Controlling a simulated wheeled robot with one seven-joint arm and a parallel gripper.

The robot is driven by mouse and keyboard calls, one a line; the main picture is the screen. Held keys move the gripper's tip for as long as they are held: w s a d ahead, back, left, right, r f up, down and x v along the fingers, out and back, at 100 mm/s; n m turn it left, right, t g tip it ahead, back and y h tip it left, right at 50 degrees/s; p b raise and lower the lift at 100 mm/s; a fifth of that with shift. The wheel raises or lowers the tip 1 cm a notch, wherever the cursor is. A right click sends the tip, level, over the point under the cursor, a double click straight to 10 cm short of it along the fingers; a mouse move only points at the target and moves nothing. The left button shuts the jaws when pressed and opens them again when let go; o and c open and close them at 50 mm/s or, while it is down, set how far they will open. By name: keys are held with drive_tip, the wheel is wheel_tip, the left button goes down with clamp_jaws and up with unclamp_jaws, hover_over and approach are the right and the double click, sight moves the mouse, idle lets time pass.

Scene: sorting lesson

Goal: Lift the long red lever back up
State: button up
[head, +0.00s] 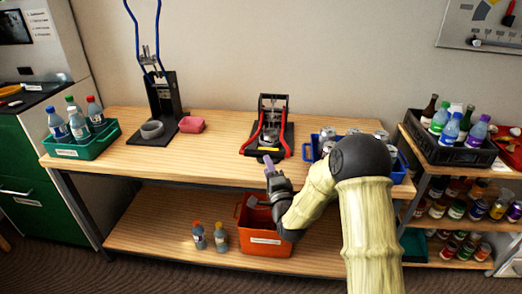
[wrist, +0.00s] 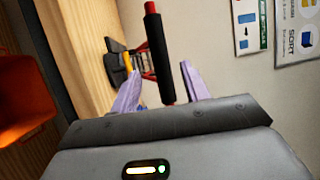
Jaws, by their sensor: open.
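The long red lever (head: 285,131) belongs to the black can press (head: 273,103) in the middle of the table. It is down, its two red arms reaching forward to a dark crossbar. My gripper (head: 268,161) is at the table's front edge, just in front of the lever's front end. In the wrist view the black grip with a red end (wrist: 158,50) stands between my two open purple fingers (wrist: 161,72). I cannot tell whether a finger touches it. The far side of the grip's hold on the arms is hidden.
A blue-handled press (head: 160,95) stands at left with its handle up, beside a pink sponge (head: 191,124). A blue crate (head: 308,148) with cans is right of the lever, partly behind my arm. An orange bin (head: 262,240) sits on the shelf below.

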sight(263, 155)
drive_tip(key=x, duration=0.8)
drive_tip(key=shift+w+p, duration=0.3)
drive_tip(key=shift+p, duration=0.05)
drive_tip(key=shift+a+r, duration=0.1)
clamp_jaws()
